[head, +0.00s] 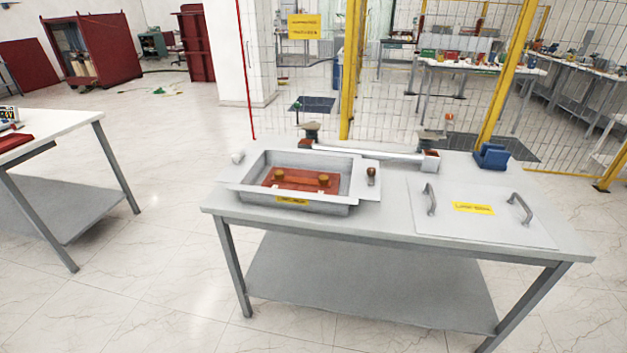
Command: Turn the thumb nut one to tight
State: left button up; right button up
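A grey metal tray-like box (343,210) stands on the left half of the grey table. Inside it lies an orange-red block (298,186). Two small brass-coloured round pieces, one on the left (279,176) and one on the right (323,180), stand upright on the block; they look like thumb nuts, but which is number one and how tight they are cannot be told. A small brown knob-like piece (371,176) stands on the plate at the box's right side. Neither of my grippers is in view.
The table (400,229) also holds a flat plate with two handles (475,225), a blue block (491,157) and a long white bar (370,153) behind the box. Another table (60,131) stands left. Wire fencing with yellow posts (507,70) is behind. The floor between the tables is clear.

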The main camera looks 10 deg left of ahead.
aim_at(280, 175)
jog(key=i+l+u, duration=0.1)
jog(key=i, duration=0.55)
jog(key=u, duration=1.55)
